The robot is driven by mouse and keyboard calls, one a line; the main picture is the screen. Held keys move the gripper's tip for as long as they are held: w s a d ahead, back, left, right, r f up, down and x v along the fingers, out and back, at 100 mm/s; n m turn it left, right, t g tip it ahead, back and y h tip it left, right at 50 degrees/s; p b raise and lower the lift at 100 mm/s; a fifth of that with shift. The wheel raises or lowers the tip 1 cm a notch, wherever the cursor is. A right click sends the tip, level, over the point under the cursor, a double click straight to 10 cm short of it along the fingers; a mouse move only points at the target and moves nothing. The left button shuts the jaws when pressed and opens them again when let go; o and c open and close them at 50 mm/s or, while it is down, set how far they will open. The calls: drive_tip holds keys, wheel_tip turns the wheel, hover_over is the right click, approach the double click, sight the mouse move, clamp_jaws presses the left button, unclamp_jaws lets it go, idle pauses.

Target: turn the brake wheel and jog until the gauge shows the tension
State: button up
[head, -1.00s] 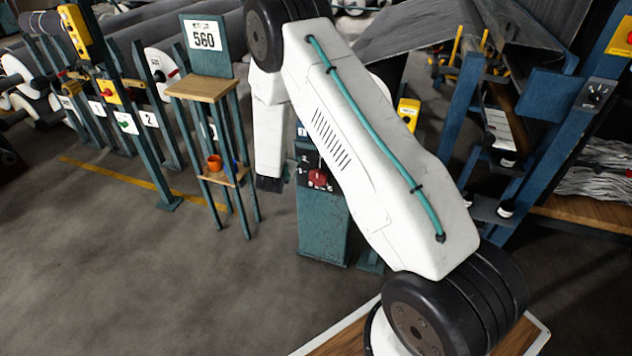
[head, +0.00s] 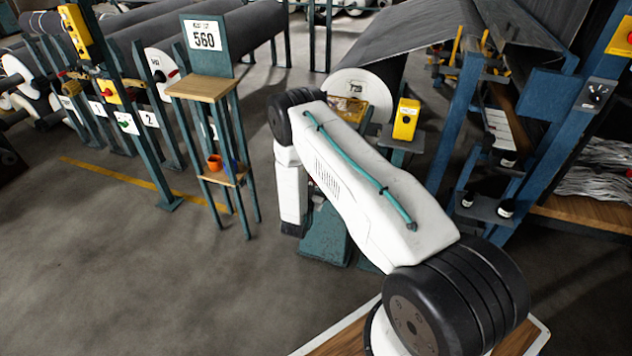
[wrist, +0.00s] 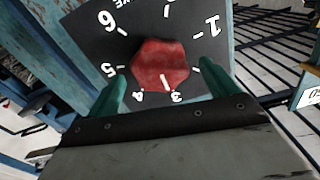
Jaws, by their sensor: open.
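The red brake knob (wrist: 160,65) sits on a dark dial plate (wrist: 88,22) with white numbers in the wrist view. Its white mark points down, close to the 3. My gripper (wrist: 164,69) is open, with one teal finger on each side of the knob's lower part; I cannot tell whether they touch it. In the head view the teal brake post (head: 325,237) is partly behind my arm, which hides the knob. A sign reading 560 (head: 204,35) stands above a small wooden shelf. I cannot make out a gauge reading.
A dark rotary switch (head: 596,94) is on the blue frame at right. An orange cup (head: 214,162) is on the stand's lower shelf. Open floor lies at left.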

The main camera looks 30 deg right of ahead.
drive_tip(key=shift+w+d, duration=0.45)
drive_tip(key=shift+d, duration=0.15)
drive_tip(key=c, duration=1)
drive_tip(key=shift+n, duration=0.3)
drive_tip(key=n, duration=1.1)
drive_tip(key=shift+a, duration=0.1)
